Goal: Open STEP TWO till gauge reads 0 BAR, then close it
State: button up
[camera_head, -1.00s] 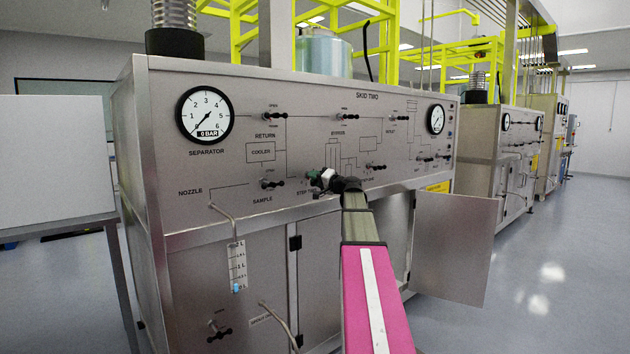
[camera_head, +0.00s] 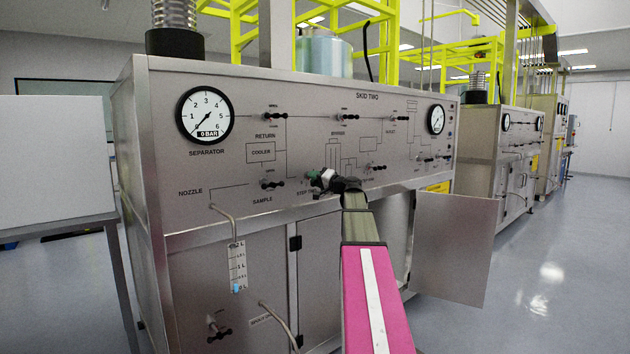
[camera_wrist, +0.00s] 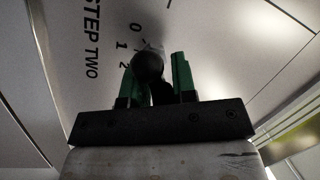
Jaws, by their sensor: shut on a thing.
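The STEP TWO valve handle (camera_wrist: 148,66) is a dark rounded knob in the wrist view. It sits between the green fingers of my gripper (camera_wrist: 155,76), which is shut on it. The printed label STEP TWO (camera_wrist: 92,42) and a scale with 0, 1 and 2 (camera_wrist: 124,45) show beside the handle. In the head view my gripper (camera_head: 313,176) is against the panel and covers the valve and part of its label. The SEPARATOR gauge (camera_head: 205,115) is at upper left; its window reads 0 BAR and its needle points to the lower left.
The SKID TWO panel (camera_head: 305,120) carries several other black valve handles and a smaller gauge (camera_head: 436,119) at right. A sight tube (camera_head: 238,267) hangs below the nozzle. An open cabinet door (camera_head: 455,247) stands right of my arm. The floor at right is clear.

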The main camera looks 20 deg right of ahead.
jog(key=shift+a+r, duration=0.2)
jog(key=shift+r, duration=0.15)
jog(key=o, duration=0.7)
jog(key=shift+f, duration=0.1)
jog(key=v, duration=1)
jog(key=shift+s+d+f, duration=0.1)
jog(key=shift+s+d, duration=0.15)
jog(key=shift+s, duration=0.05)
